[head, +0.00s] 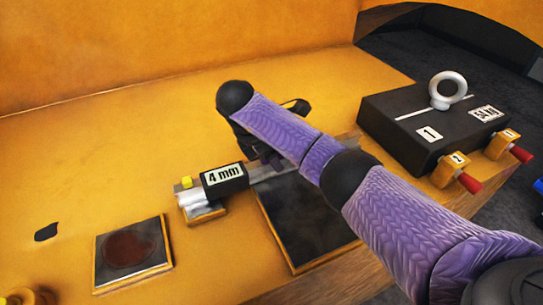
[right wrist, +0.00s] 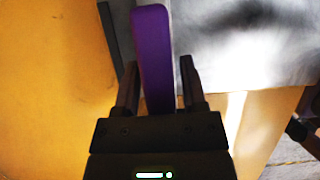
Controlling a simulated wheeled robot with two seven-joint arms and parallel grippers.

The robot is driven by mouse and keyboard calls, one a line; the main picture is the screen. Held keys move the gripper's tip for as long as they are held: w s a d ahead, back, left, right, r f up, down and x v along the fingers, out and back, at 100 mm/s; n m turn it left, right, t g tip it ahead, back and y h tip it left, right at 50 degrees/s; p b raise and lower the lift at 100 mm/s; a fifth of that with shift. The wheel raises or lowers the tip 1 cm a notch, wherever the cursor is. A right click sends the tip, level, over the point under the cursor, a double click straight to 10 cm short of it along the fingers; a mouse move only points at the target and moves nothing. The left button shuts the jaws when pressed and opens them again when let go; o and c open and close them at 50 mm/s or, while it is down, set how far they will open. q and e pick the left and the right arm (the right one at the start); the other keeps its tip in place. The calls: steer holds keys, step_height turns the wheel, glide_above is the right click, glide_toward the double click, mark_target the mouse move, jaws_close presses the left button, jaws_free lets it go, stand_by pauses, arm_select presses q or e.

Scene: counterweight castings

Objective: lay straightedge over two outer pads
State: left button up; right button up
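In the head view the silver straightedge (head: 263,172) runs from the lower left to the upper right behind a dark plate (head: 300,215). A black block labelled "4 mm" (head: 224,178) sits at its left part. The left end is over a small yellow-edged pad (head: 206,214); I cannot tell whether they touch. My right gripper (head: 268,158) is low at the straightedge, partly hidden. In the right wrist view its fingers (right wrist: 159,75) stand either side of a purple bar (right wrist: 153,50), with a gap at the right. My left gripper is not in view.
A black casting (head: 430,115) with an eye bolt (head: 447,90) stands at right, beside yellow blocks with red-tipped screws (head: 468,182). A square pad with a brown disc (head: 132,253) lies at front left. The yellow surface behind and left is mostly clear.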

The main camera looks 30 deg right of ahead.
steer(key=shift+o, duration=0.6)
steer(key=shift+r, duration=0.1)
steer(key=p+v, duration=0.6)
steer(key=v, duration=0.5)
steer(key=shift+a+r+p, duration=0.15)
steer(key=shift+r+p, duration=0.15)
steer(key=shift+r, duration=0.1)
